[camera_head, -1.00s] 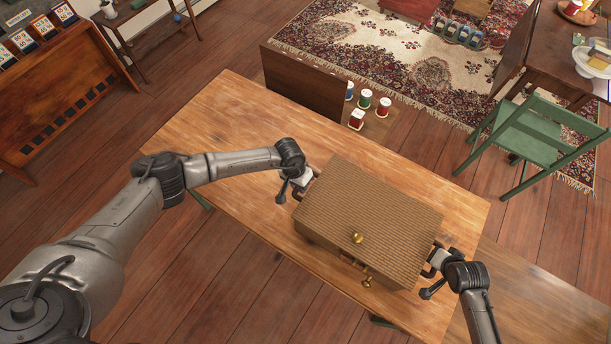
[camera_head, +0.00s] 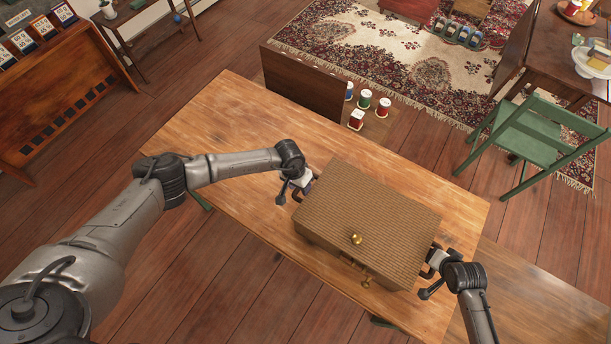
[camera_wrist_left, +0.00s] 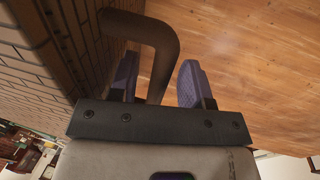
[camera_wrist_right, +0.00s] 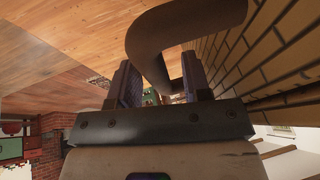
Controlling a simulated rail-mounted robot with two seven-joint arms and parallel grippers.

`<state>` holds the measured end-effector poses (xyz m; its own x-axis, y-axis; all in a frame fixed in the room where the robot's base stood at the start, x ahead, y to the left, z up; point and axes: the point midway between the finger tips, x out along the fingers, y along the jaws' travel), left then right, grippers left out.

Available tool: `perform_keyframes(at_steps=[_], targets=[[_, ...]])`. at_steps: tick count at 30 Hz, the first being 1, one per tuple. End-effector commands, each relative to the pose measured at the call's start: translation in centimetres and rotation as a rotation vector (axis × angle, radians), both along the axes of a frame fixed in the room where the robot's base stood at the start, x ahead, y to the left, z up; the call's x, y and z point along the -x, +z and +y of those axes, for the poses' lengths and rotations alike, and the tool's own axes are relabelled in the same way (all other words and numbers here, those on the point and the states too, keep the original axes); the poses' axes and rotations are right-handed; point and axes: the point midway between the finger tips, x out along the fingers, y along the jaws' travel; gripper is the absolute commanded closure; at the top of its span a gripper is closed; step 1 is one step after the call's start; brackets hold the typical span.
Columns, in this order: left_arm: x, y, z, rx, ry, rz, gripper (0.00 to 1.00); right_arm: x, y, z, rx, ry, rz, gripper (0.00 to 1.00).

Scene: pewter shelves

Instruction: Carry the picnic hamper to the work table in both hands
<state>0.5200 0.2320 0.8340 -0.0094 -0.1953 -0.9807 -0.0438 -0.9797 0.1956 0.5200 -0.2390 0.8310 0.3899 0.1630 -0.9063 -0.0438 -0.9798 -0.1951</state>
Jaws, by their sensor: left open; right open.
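The picnic hamper (camera_head: 370,215) is a brown woven box with a lid, a brass knob and a brass front latch. It rests on the wooden work table (camera_head: 225,120). My left gripper (camera_head: 298,190) is at its left end; in the left wrist view the open fingers (camera_wrist_left: 158,82) stand either side of a dark curved handle (camera_wrist_left: 160,50). My right gripper (camera_head: 432,272) is at its right end; in the right wrist view the open fingers (camera_wrist_right: 160,85) stand around the other handle (camera_wrist_right: 150,45). Neither gripper is closed on its handle.
Several thread spools (camera_head: 365,99) stand on a low surface beyond the table, beside a dark wooden panel (camera_head: 305,83). A green chair (camera_head: 530,135) stands at right. A lower wooden surface (camera_head: 520,290) adjoins at lower right. The table's left part is clear.

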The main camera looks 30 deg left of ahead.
Motion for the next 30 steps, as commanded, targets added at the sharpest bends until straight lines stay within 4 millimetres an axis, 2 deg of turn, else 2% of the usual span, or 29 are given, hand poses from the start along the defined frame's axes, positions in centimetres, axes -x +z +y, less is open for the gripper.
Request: perform_keyframes(at_steps=[18,25,30], targets=[[-0.1,9.6,1.9,0.000,-0.001,-0.002,0.56,0.0,0.0,0.0,0.000,0.000,0.000,0.56],[-0.1,11.3,2.2,0.000,0.000,-0.001,0.56,0.1,0.2,0.0,0.000,0.000,0.000,0.56],[-0.1,11.5,2.3,0.000,0.000,0.000,0.56,0.6,1.6,-0.3,0.000,0.001,-0.002,0.56]])
